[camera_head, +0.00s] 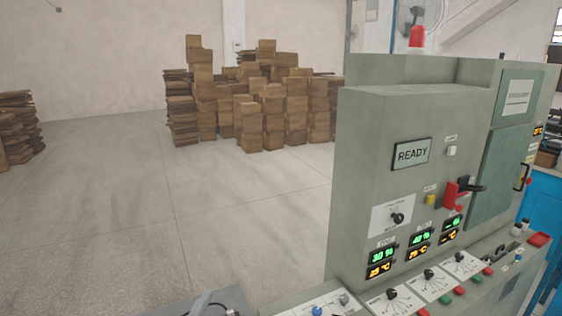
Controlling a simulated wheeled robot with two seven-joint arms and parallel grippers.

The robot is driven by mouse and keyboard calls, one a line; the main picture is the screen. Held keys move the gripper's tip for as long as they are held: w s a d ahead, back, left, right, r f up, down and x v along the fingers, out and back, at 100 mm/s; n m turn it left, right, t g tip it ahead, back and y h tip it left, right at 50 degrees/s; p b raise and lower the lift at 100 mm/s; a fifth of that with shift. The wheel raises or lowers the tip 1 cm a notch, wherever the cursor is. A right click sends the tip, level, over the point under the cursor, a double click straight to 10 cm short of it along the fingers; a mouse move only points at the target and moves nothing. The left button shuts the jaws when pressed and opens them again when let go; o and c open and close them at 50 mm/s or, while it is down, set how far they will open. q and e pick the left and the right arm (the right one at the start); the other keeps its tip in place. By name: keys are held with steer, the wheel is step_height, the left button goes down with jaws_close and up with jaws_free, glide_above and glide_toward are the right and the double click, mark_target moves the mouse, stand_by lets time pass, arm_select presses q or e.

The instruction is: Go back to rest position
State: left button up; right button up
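Neither of my grippers shows in the head view. A dark grey shape (215,302) at the bottom edge is cut off by the frame, and I cannot tell what it is. A grey-green machine cabinet (365,130) fills the right side. It has a sign (411,153) reading READY, a red lever switch (450,194) with a black handle, and lit green and orange displays (382,255). A sloped panel with dials (428,274) and coloured buttons runs along its front.
Stacks of brown boxes (250,125) stand at the back by the wall. More brown stacks (14,130) stand at the left edge. The grey tiled floor (120,210) between is clear. A blue cabinet (543,215) is at the far right.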

arm_select(q)
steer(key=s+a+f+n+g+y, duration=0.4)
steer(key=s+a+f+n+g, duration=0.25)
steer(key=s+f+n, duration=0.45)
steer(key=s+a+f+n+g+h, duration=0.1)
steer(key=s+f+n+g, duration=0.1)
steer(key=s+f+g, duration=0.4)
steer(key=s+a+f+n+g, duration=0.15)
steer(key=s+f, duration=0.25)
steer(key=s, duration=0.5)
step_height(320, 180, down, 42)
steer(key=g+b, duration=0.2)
steer(key=b, duration=0.9)
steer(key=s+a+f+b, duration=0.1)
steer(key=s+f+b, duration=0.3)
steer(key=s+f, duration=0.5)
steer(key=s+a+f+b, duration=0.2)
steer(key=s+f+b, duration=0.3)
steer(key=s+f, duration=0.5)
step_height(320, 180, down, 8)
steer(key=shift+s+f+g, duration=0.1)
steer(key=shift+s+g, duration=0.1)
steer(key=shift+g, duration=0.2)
